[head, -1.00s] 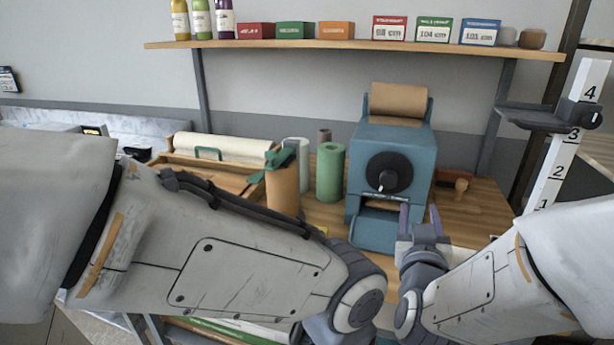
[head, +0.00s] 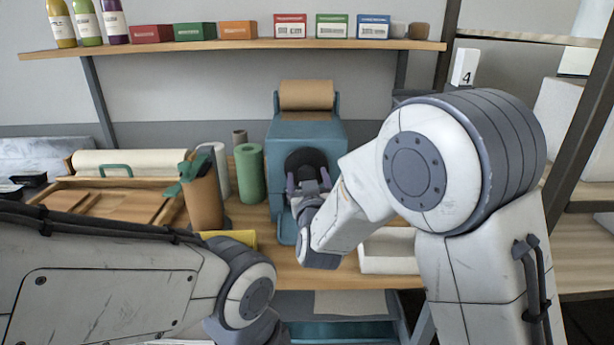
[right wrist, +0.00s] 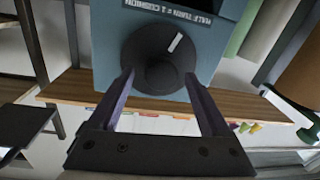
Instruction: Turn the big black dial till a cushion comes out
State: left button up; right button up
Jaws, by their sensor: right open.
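The big black dial (head: 305,157) is on the front of the blue machine (head: 283,132), which has a brown paper roll (head: 306,95) on top. In the right wrist view the dial (right wrist: 150,72) shows nearly whole, with a white pointer mark (right wrist: 176,42) toward its upper right. My right gripper (head: 308,178) is open in front of the dial. Its two purple fingers (right wrist: 158,78) stand on either side of the dial's near part; whether they touch it I cannot tell. The machine's lower front is partly hidden by my right gripper and forearm. No cushion shows. My left gripper is out of view.
A green roll (head: 250,173) and a brown holder (head: 203,203) stand left of the machine on the wooden table (head: 290,272). A white tray (head: 388,262) lies to its right. A shelf (head: 230,46) with bottles and boxes runs above.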

jog(key=shift+w, duration=0.1)
grip_shut()
jog(key=shift+f+m+b, duration=0.25)
jog(key=shift+m+b, duration=0.35)
jog(key=shift+b, duration=0.4)
jog(key=m+b, duration=0.5)
jog(key=b, duration=0.1)
jog(key=m+b, duration=0.5)
jog(key=b, duration=0.1)
jog(key=m+t+h+b, duration=0.1)
jog(key=m+b, duration=0.3)
jog(key=b, duration=0.1)
jog(key=shift+f+m+b, duration=0.25)
jog(key=shift+m+b, duration=0.15)
jog(key=m+b, duration=0.2)
jog(key=m, duration=0.1)
jog(key=shift+a+h, duration=0.1)
jog(key=shift+h, duration=0.2)
jog(key=shift+r+m+b, duration=0.15)
jog(key=shift+m+b, duration=0.6)
jog(key=shift+m, duration=0.15)
grip_release()
